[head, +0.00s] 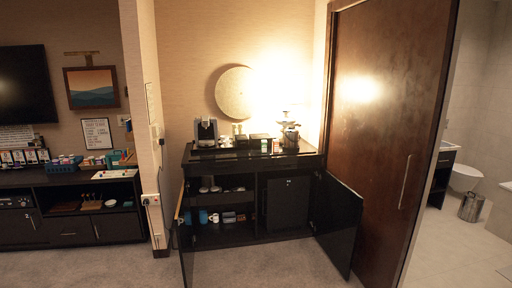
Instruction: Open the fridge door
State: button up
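The fridge (287,208) looks like a dark box in the right part of the low black minibar cabinet (250,163). Its front faces me and looks shut, with a small pale mark near the top. No handle can be made out on it. The cabinet's right door (338,224) stands swung open to the right of the fridge. The cabinet's left door (183,240) is swung open toward me and seen nearly edge-on. My gripper is not in view.
Shelves left of the fridge hold cups (213,217) and small items. A coffee machine (206,133) and a lamp stand on top. A tall brown door (385,140) is at the right, a wall edge (150,120) at the left. Carpet (270,264) in front is clear between the open doors.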

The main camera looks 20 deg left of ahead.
aim_at(287, 197)
jog(key=i+j+u, duration=0.1)
jog(key=i+j, duration=0.3)
jog(key=i+j+u, duration=0.15)
jog(key=i+j, duration=0.2)
jog(key=i, duration=0.15)
jog(key=i+j+u, duration=0.1)
jog(key=i+j, duration=0.2)
jog(key=i, duration=0.15)
jog(key=i+j+u, duration=0.1)
jog(key=i+j, duration=0.2)
jog(key=i, duration=0.2)
jog(key=i+j+u, duration=0.15)
jog(key=i, duration=0.35)
jog(key=i+j+u, duration=0.1)
jog(key=i+j, duration=0.15)
jog(key=i, duration=0.25)
